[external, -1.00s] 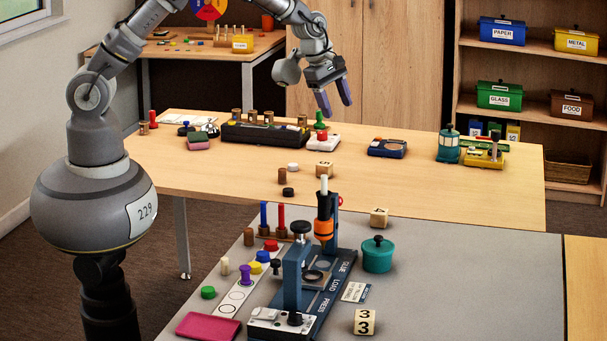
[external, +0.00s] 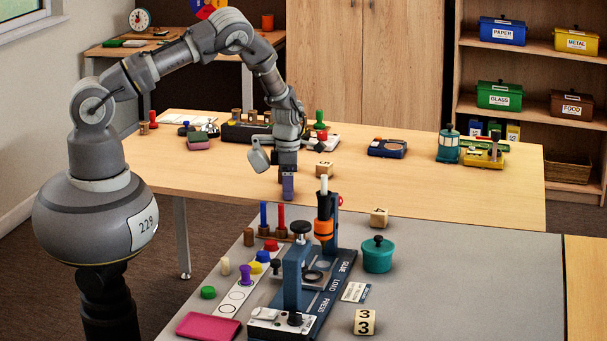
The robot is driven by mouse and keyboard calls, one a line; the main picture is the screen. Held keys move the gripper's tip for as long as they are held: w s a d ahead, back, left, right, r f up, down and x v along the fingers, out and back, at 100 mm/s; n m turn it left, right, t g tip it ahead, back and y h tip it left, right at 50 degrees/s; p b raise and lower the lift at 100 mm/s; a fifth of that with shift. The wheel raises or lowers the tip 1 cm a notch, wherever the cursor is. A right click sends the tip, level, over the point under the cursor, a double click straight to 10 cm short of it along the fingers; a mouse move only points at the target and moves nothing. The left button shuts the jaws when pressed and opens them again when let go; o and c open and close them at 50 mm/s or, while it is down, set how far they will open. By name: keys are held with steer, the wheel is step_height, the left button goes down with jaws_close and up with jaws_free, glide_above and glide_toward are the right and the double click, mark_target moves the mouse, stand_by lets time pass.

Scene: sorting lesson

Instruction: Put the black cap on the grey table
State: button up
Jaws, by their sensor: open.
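My gripper (external: 288,187) points straight down over the front part of the wooden table (external: 420,190); its jaws are open and seen edge-on. The black cap is not visible now; a small dark disc stood on the wooden table where my gripper now blocks the view. I cannot tell whether the cap is between the fingers or behind them. The grey table (external: 480,275) is in the foreground, with bare surface at its right.
On the grey table are a blue press (external: 296,270), a teal pot (external: 377,257), a numbered block (external: 365,322), a strip with coloured pieces (external: 236,300) and a magenta pad (external: 208,325).

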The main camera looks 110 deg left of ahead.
steer(key=shift+r, duration=0.15)
steer(key=shift+c, duration=0.3)
jaws_close()
steer(key=shift+r, duration=0.1)
